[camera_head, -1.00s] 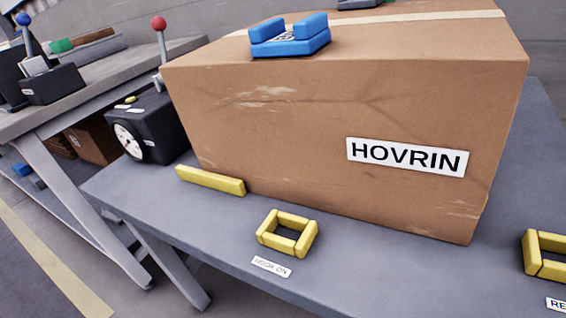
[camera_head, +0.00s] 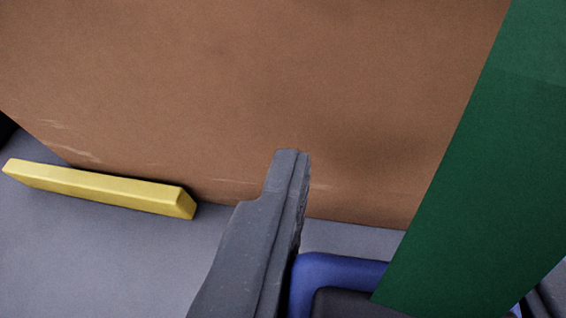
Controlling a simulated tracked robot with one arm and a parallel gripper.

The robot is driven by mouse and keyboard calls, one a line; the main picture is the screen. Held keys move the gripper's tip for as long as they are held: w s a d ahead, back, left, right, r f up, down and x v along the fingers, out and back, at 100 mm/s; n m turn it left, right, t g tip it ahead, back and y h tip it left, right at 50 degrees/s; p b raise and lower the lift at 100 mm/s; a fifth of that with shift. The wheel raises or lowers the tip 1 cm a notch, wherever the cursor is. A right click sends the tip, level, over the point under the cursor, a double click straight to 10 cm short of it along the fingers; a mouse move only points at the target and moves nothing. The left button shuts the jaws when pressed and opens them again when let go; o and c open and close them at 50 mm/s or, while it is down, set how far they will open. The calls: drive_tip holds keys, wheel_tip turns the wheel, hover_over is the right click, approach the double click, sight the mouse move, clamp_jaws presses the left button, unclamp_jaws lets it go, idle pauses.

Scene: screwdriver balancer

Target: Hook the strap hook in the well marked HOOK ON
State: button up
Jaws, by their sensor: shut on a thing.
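One grey finger of my gripper (camera_head: 300,212) rises from the bottom middle of the camera_head view. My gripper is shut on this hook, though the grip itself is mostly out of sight. The yellow-framed well marked HOOK ON and its label do not show now; the hook's position relative to the well cannot be told.
The brown cardboard box wall (camera_head: 250,90) fills the upper view close ahead. A yellow bar (camera_head: 100,188) lies on the grey table (camera_head: 90,245) at the left, along the box's foot.

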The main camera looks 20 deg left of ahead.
drive_tip(key=shift+w+d+f+b, duration=0.1)
drive_tip(key=shift+d+f+b, duration=0.1)
drive_tip(key=shift+f+b, duration=0.65)
drive_tip(key=shift+w+d+f+b, duration=0.1)
drive_tip(key=shift+d+f+b, duration=0.1)
drive_tip(key=shift+f+b, duration=0.6)
drive_tip(key=shift+f, duration=0.2)
drive_tip(key=shift+s+p, duration=0.1)
drive_tip(key=shift+p, duration=0.4)
drive_tip(key=shift+f, duration=0.4)
drive_tip(key=shift+p, duration=0.3)
idle(0.4)
drive_tip(key=o, duration=1.2)
drive_tip(key=p+v, duration=0.3)
drive_tip(key=v, duration=1)
drive_tip(key=shift+s+a, duration=0.15)
drive_tip(key=shift+s, duration=0.25)
